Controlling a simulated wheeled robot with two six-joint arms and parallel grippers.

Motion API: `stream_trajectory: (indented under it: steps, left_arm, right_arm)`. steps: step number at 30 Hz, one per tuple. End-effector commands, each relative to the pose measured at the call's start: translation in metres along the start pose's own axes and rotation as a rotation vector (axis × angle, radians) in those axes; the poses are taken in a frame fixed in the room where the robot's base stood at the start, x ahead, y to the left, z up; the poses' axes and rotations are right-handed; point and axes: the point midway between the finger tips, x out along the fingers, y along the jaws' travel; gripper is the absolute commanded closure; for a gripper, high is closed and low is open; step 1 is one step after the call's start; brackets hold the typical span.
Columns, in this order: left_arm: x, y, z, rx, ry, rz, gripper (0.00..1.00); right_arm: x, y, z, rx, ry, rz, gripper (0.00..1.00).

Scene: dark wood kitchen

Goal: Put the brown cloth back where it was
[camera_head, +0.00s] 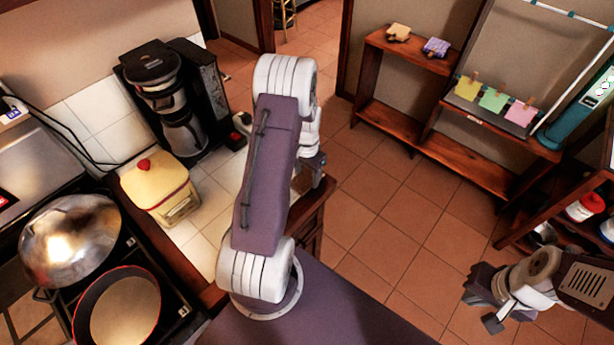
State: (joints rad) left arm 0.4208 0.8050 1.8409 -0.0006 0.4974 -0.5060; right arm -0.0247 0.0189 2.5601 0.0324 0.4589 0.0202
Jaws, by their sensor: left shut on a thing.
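I cannot make out a brown cloth for certain. A small tan folded item (398,32) lies on the top of the wooden shelf at the back, left of a purple one (436,47); it may be cloth. My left gripper (314,172) is at the counter's right edge, mostly hidden behind my own arm. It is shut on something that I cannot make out. My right gripper (480,303) is at the lower right, over the tiled floor. It is open and empty, apart from the shelves.
A coffee maker (165,88) and a yellow container with a red knob (160,187) stand on the counter. A pan (118,308) and a metal dome (72,240) are on the stove. Sticky notes (493,99) hang by the shelf. The middle floor (390,225) is clear.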

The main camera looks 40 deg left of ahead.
Motion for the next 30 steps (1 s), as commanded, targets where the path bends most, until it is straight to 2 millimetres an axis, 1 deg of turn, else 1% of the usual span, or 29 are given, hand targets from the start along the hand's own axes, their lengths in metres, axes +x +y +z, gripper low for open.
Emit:
stream_trajectory:
  steps: [1,3,10,14,15,17,26,28,30]
  left_arm:
    - [0.007,0.0,0.0,0.0,-0.003,0.001,0.86]
    - [0.014,0.0,0.0,0.0,0.0,0.0,0.86]
    - [0.015,0.0,-0.001,0.0,0.002,-0.001,0.86]
    - [0.02,0.0,-0.001,0.0,0.001,-0.001,0.86]
    - [0.019,0.0,-0.001,0.0,0.002,-0.001,0.36]
    - [0.018,0.0,-0.001,0.0,0.002,-0.001,0.2]
    - [0.018,0.0,-0.001,0.0,0.001,-0.001,0.2]
    - [0.013,0.0,-0.001,0.0,0.002,-0.001,0.2]
    - [0.007,-0.001,-0.002,0.0,0.005,-0.003,0.2]
  right_arm:
    - [-0.003,0.0,0.0,0.0,0.0,0.0,1.0]
    - [-0.004,0.0,0.0,0.0,0.0,0.0,1.0]
    - [-0.003,0.0,0.0,0.0,0.0,0.0,1.0]
    - [0.0,0.0,0.0,0.0,0.0,0.0,1.0]
    - [0.0,0.0,0.0,0.0,0.0,0.0,1.0]
    - [-0.001,0.0,0.0,0.0,0.0,0.0,1.0]
    - [-0.001,0.0,0.0,0.0,0.0,0.0,1.0]
    - [-0.005,0.0,-0.001,0.0,0.0,0.0,1.0]
    - [-0.002,0.0,0.0,0.0,0.0,0.0,1.0]
